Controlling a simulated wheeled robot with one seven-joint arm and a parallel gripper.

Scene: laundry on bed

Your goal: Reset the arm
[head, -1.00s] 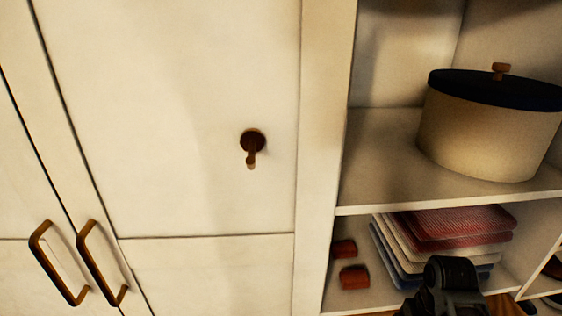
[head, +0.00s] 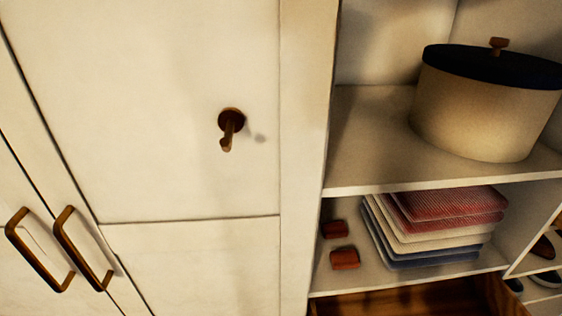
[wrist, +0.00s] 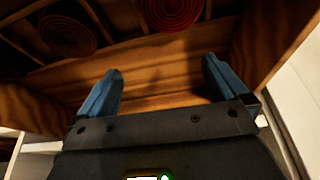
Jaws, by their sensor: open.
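My gripper (wrist: 160,85) shows in the wrist view with its two blue fingers spread wide apart and nothing between them. It is in front of an open wooden drawer (wrist: 150,73), whose inner wood wall shows behind the fingers. The drawer (head: 420,304) also shows at the bottom of the head view, below the lower shelf. My gripper and arm are not visible in the head view now.
Red coils (wrist: 170,12) lie in the drawer's compartments. A white cabinet has a brown peg (head: 230,122) and bronze handles (head: 82,250). Shelves at right hold a lidded basket (head: 475,110), folded cloths (head: 440,225), small red items (head: 344,259) and shoes (head: 545,278).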

